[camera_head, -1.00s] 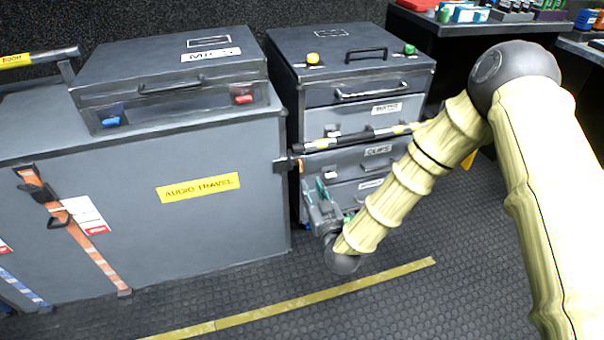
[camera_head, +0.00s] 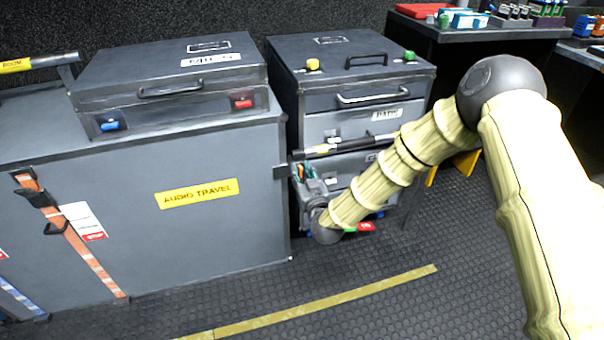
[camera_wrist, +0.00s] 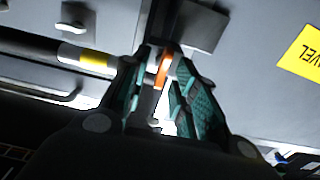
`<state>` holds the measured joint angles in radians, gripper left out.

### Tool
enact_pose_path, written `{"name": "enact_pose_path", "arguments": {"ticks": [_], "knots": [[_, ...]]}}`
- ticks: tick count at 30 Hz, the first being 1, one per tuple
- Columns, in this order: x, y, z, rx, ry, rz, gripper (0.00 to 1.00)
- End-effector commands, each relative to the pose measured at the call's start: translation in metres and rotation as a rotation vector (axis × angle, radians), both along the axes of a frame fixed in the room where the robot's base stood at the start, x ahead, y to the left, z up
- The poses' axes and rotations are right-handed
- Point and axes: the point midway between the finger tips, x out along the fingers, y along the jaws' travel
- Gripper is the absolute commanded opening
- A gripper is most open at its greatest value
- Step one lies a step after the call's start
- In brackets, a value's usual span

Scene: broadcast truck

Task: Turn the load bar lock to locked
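The load bar (camera_head: 362,145), dark with yellow and white bands, lies across the drawer cabinet front. Its left end meets a dark bracket (camera_head: 284,171) at the case's edge. In the wrist view the bar (camera_wrist: 96,61) comes in from the left, and the bracket (camera_wrist: 205,24) is at the top. An orange lock lever (camera_wrist: 164,69) at the bar's end lies between my fingertips. My gripper (camera_wrist: 167,80), with teal pads, is open around the lever; a gap shows beside it, and contact is unclear. In the head view my gripper (camera_head: 303,173) is at the bar's left end.
The large grey AUDIO TRAVEL case (camera_head: 235,225) stands close on the left. The drawer cabinet (camera_head: 350,102) is behind the bar. A red item (camera_head: 366,227) shows low behind my wrist. The floor (camera_head: 400,305) in front is clear.

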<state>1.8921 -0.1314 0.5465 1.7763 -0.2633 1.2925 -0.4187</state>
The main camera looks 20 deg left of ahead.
Motion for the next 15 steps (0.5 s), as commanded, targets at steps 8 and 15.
{"name": "enact_pose_path", "arguments": {"ticks": [8,15], "knots": [[-0.0001,0.0001,-0.0001,0.0,0.0,0.0,0.16],[0.0002,0.0003,0.0003,0.001,-0.001,0.0,0.0]]}}
